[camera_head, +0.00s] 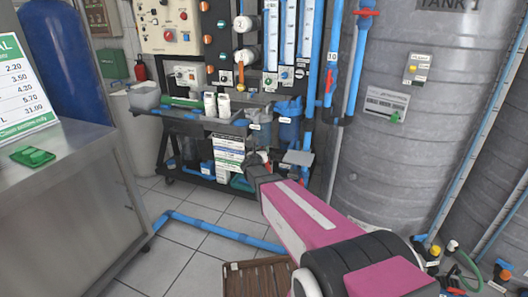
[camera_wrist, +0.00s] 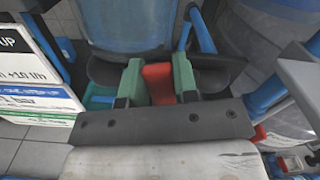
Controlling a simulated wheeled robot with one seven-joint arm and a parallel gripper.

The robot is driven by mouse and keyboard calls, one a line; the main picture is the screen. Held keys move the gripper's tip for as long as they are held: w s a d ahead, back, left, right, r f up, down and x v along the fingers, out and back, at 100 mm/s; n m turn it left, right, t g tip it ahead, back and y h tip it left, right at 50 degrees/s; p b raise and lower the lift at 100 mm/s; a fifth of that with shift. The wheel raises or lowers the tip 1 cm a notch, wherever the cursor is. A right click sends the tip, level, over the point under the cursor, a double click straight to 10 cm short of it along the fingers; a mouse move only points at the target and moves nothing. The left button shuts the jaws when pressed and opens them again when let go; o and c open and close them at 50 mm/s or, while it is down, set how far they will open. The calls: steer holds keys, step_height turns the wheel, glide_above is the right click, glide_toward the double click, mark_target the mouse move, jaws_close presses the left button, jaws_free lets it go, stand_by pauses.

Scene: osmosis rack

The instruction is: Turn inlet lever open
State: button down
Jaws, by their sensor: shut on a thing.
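My gripper (camera_wrist: 158,88) shows two green-padded fingers in the wrist view, shut on a red lever (camera_wrist: 159,80) between them. Only a short red piece of the lever is visible; the rest is hidden by the fingers and the dark gripper body. A blue pipe (camera_wrist: 203,32) runs just beyond the right finger. In the head view my gripper (camera_head: 258,172) reaches the lower front of the rack, and the held lever cannot be made out there. Whether the lever stands open or closed cannot be told.
The osmosis rack (camera_head: 200,145) carries blue filter housings (camera_head: 289,130) and white bottles (camera_head: 223,105). A large grey tank (camera_head: 400,150) stands close on the right. A steel counter (camera_head: 75,200) is at left. A blue floor pipe (camera_head: 215,229) and a wooden crate (camera_head: 255,280) lie below my arm.

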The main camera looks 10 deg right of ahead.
steer(key=c, duration=0.9)
jaws_free()
steer(key=shift+s+a, duration=0.1)
steer(key=shift+s, duration=0.05)
steer(key=v, duration=1)
steer(key=shift+s+a, duration=0.15)
steer(key=shift+s, duration=0.1)
